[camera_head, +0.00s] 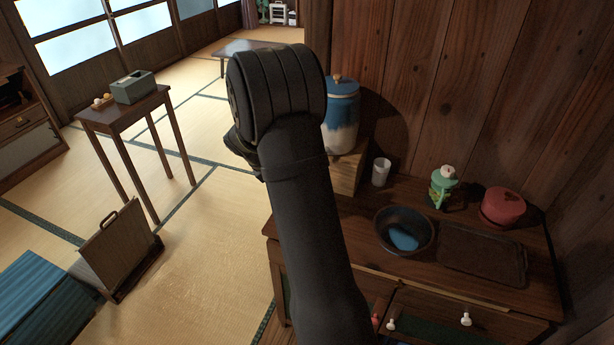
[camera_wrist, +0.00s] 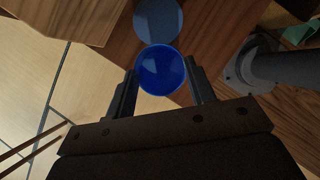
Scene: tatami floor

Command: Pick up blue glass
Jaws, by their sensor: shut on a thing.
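The blue glass (camera_wrist: 161,72) shows in the wrist view, seen from above with its round blue rim and inside visible. My gripper (camera_wrist: 160,66) is shut on it, with one dark finger on its left side and one on its right. A flat, dull blue disc (camera_wrist: 157,18) shows just beyond the glass, over the brown wooden top; what it is I cannot tell. In the head view my arm covers the middle of the picture and hides the gripper and the blue glass.
A blue-and-white jar (camera_head: 341,118) stands behind. Tatami floor (camera_head: 205,260) is open to the left.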

